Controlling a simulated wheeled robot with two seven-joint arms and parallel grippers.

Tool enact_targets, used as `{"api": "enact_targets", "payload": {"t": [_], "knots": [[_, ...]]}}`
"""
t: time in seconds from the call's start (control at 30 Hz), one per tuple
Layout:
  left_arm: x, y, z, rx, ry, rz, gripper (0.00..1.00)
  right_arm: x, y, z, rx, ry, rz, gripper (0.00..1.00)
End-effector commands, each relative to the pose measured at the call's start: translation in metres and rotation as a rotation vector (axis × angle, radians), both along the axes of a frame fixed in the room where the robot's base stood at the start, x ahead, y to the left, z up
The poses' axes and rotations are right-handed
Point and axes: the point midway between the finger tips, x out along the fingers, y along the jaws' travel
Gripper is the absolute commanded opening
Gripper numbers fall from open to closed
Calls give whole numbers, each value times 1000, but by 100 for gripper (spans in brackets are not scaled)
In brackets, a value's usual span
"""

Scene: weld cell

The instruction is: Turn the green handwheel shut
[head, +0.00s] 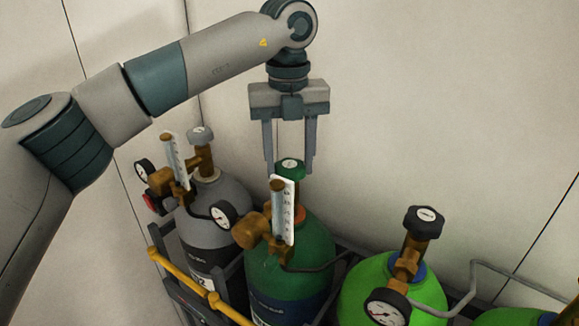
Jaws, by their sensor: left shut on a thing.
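The green handwheel (290,167) sits on top of the dark green gas cylinder (312,245) in the middle of the head view. My left gripper (290,170) points straight down over it, with one finger on each side of the wheel. The gripper is shut on the handwheel. A white flow tube (283,210) and a brass regulator (252,232) stand in front and hide the valve stem below the wheel. My right gripper is not in view.
A grey cylinder (217,200) with a grey handwheel (200,135) and gauges stands to the left. A bright green cylinder (375,280) with a black handwheel (425,219) stands to the right. A yellow rail (181,270) runs in front. Pale walls stand behind.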

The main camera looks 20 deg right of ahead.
Motion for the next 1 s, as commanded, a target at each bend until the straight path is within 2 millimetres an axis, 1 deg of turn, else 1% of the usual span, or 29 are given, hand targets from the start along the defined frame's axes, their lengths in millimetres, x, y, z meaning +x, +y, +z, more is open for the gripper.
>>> {"api": "enact_targets", "payload": {"t": [0.03, 0.1, 0.4, 0.7, 1.0], "knots": [[1, 0, -2, -2, -5, -34, 24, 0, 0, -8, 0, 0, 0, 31], [1, 0, -2, -2, -4, -96, 24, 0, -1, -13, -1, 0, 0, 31], [1, 0, 0, -2, -5, -379, 24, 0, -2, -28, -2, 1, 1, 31], [1, -1, 1, -3, -5, -664, 24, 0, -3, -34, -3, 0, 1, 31], [1, -1, 3, -3, -6, -949, 24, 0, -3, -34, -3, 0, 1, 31]]}}
